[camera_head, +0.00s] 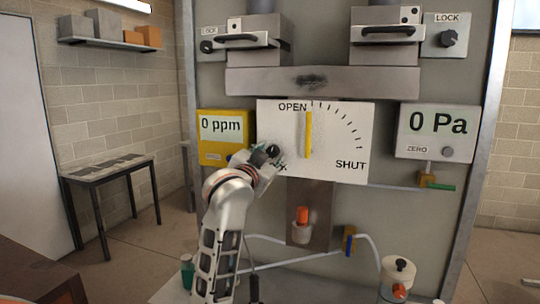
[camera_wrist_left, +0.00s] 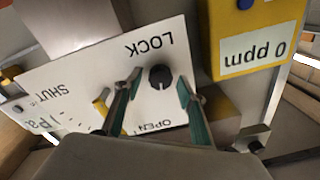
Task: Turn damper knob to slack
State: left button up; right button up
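The white damper plate (camera_head: 340,165) is on the grey panel in the head view, with OPEN at the top and SHUT at lower right. Its yellow pointer (camera_head: 308,135) stands upright near OPEN. The black damper knob (camera_wrist_left: 160,77) shows in the left wrist view beside the word LOCK; no slack mark is readable. My left gripper (camera_head: 268,157) is at the plate's lower left corner and covers part of the label there. In the wrist view its two teal fingers (camera_wrist_left: 158,84) are apart, one on either side of the knob, with gaps visible. My right gripper is not in view.
A yellow 0 ppm meter (camera_head: 224,127) is left of the plate, and a 0 Pa meter (camera_head: 438,133) is right of it. Another lock knob (camera_head: 448,38) is at upper right. Below are an orange-topped fitting (camera_head: 302,217) and a white pot (camera_head: 398,274).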

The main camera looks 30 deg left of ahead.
pick_arm(q)
jog(key=shift+s, duration=0.15)
jog(key=v, duration=1.1)
jog(key=shift+s, duration=0.4)
jog(key=shift+d, duration=0.1)
